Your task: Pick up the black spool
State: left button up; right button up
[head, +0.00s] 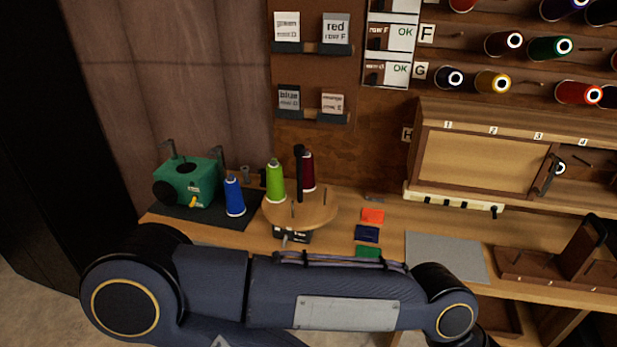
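No spool is clearly marked as the black one. A very dark spool (448,77), black or navy, sits on a peg in row G of the wall rack. Another dark spool (602,13) is cut off at the upper right edge. In the right part of the wooden cabinet (480,128), a white ring with a dark centre (559,168) shows behind a dark handle; it may be a spool end, but its colour is unclear. Neither gripper shows. One of my arms crosses the bottom of the head view, its hand out of sight.
A round turntable (318,212) carries a lime spool (275,182), a dark red spool (308,172) and a black post. A blue spool (234,197) stands beside a green machine (190,183). A grey mat (445,257) lies bare beside a wooden stand (575,262).

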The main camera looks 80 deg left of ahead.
aim_at(264, 172)
jog(key=u, duration=3.25)
